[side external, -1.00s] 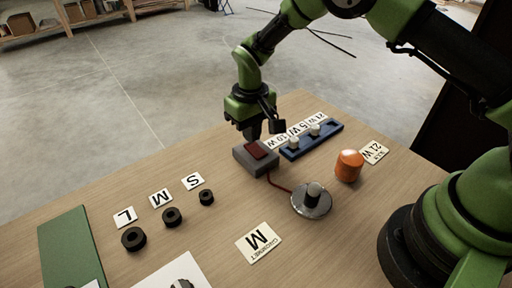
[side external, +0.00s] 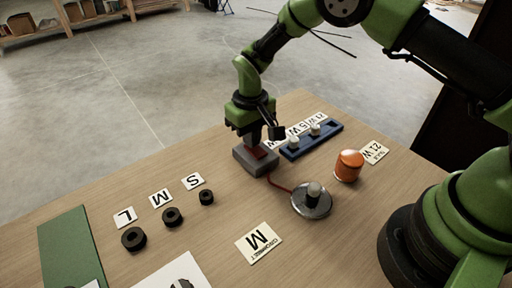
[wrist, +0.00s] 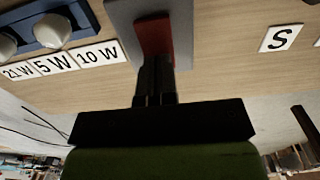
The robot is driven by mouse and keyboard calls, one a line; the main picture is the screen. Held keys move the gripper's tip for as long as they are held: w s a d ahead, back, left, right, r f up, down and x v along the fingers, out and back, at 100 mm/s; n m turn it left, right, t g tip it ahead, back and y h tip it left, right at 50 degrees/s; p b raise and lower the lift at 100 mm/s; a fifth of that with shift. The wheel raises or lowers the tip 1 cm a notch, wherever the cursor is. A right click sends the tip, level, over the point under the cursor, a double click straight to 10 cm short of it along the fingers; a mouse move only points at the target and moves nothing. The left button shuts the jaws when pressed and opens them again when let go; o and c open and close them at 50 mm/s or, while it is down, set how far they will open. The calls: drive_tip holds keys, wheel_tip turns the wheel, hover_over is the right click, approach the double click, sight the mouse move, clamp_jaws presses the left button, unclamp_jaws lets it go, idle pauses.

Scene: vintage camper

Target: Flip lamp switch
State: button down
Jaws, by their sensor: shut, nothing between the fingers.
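The lamp switch is a grey box (side external: 247,163) with a red rocker (side external: 259,152) on top, near the table's far edge. A red cable runs from it to a round metal lamp base (side external: 325,206) holding a whitish bulb (side external: 314,189). My gripper (side external: 251,145) points down at the switch, its fingers shut and empty. In the wrist view the fingertips (wrist: 155,62) overlap the near end of the red rocker (wrist: 154,35). They look to be at or touching the rocker; the exact contact is hidden.
A blue holder (side external: 325,139) with white bulbs stands right of the switch, beside wattage cards. An orange cylinder (side external: 348,166) stands near the lamp base. Several black rings (side external: 172,216) with size cards and a green mat (side external: 70,245) are at the left.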

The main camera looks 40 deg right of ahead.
drive_tip(key=shift+f, duration=0.15)
drive_tip(key=shift+r, duration=3.55)
wheel_tip(320, 180, up, 10)
drive_tip(key=m+t, duration=0.1)
drive_tip(key=t, duration=0.1)
hover_over(266, 151)
drive_tip(key=s+d+r+m+t+y, duration=0.1)
drive_tip(key=s+d+r+t, duration=0.15)
drive_tip(key=s+r, duration=0.45)
drive_tip(key=s+d+r+m+t, duration=0.1)
drive_tip(key=s, duration=0.6)
drive_tip(key=s+d+r+m+t+y, duration=0.1)
drive_tip(key=s+r, duration=0.1)
drive_tip(key=s, duration=0.5)
drive_tip(key=shift+s+r+t, duration=0.15)
drive_tip(key=shift+r+t, duration=0.1)
drive_tip(key=shift+t, duration=0.1)
